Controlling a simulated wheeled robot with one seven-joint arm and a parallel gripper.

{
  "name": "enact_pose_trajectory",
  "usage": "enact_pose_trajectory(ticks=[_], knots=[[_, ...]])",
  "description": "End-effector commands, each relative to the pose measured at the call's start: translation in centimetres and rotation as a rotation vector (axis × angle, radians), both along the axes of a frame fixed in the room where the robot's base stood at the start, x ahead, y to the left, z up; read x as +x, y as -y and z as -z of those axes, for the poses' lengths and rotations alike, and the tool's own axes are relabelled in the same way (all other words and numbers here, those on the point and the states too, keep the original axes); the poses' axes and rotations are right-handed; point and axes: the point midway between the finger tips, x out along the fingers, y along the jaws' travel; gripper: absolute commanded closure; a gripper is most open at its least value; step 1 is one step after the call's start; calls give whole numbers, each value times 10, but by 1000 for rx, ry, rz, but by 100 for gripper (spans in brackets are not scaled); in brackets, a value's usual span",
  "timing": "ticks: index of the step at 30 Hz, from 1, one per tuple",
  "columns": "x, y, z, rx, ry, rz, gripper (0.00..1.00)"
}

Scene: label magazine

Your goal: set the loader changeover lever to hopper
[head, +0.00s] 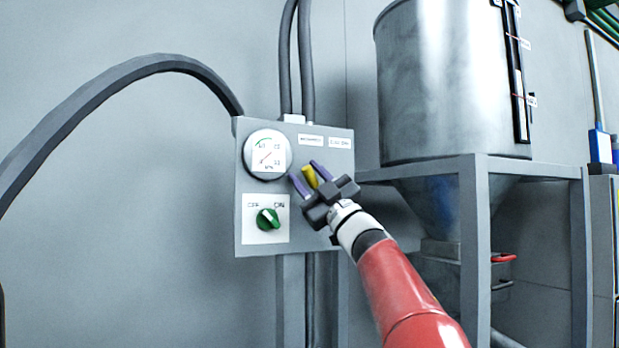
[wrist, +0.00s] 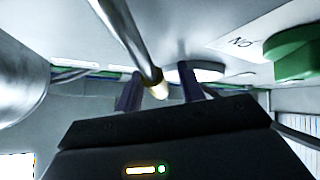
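The yellow lever (head: 310,177) is on the grey control panel (head: 246,226), tilted up and to the left in the head view. My gripper (head: 306,173) is at the panel with its two purple fingers apart, one on each side of the lever. In the wrist view, a metal rod with a yellowish end (wrist: 158,90) reaches between the fingers (wrist: 158,82), with a visible gap on both sides. Two small labels, a left one (head: 311,139) and a right one (head: 340,143), sit above the lever; their words are too small to read surely. The lever's base is hidden.
A round gauge (head: 267,154) and a green OFF/ON knob (head: 268,219) are on the panel, left of my gripper. A metal hopper (head: 440,90) on a grey frame (head: 475,250) stands to the right. Conduits rise above the panel. The wall at left is bare apart from a dark hose.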

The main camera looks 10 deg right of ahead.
Motion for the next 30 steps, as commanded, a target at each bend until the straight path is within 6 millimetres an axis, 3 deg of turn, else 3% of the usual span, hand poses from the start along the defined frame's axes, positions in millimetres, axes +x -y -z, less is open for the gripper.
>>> enact_pose_trajectory(ticks=[10,21,30], knots=[[-2,3,2,2,0,2,59],[-35,30,43,3,-1,2,59],[-44,38,52,1,0,0,59]])
